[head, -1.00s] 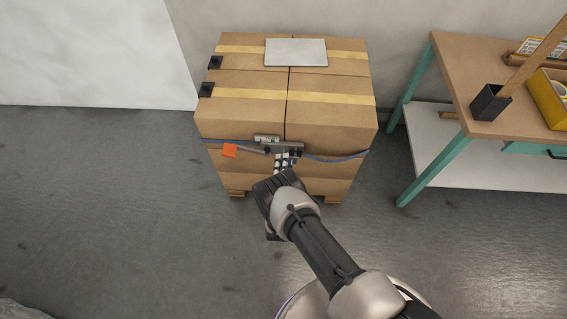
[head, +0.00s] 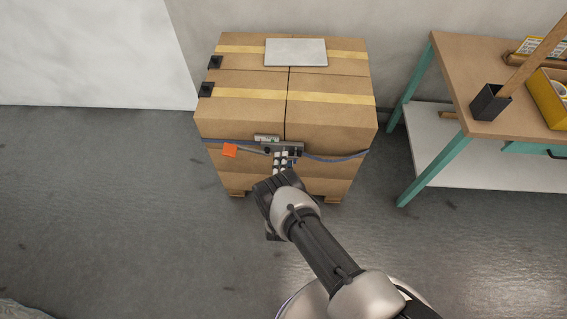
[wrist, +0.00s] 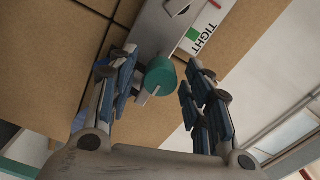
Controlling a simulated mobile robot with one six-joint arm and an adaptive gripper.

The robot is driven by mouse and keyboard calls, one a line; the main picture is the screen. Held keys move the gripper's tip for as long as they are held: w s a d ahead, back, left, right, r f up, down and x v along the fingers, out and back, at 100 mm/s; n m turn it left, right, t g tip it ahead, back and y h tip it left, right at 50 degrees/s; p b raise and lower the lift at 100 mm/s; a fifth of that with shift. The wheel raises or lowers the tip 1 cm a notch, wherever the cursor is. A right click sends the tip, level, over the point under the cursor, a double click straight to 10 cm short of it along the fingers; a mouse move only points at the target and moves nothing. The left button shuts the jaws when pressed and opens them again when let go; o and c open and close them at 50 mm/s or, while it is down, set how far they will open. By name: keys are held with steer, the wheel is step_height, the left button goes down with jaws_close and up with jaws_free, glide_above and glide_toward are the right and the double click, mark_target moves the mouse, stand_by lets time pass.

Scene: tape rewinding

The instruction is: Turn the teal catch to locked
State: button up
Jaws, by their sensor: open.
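The teal catch (wrist: 160,76) is a round knob with a pale pointer bar on its front, in the wrist view. It sits at the end of a grey metal housing (wrist: 158,28) on the strap around the boxes. My gripper (wrist: 158,68) is open, with one finger on each side of the knob; a gap shows on the right, and I cannot tell whether the left finger touches. In the head view my gripper (head: 285,160) is at the front of the box stack, below the metal housing (head: 282,148), and hides the knob.
The strapped cardboard stack (head: 245,117) stands on a pallet by the wall. An orange tag (head: 230,150) hangs on the strap, left of the housing. A "TIGHT" label (wrist: 203,30) with a green patch is beside the housing. A workbench (head: 455,65) stands to the right.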

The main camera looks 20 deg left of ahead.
steer(key=shift+s, duration=0.1)
steer(key=v, duration=1.1)
steer(key=shift+s, duration=0.4)
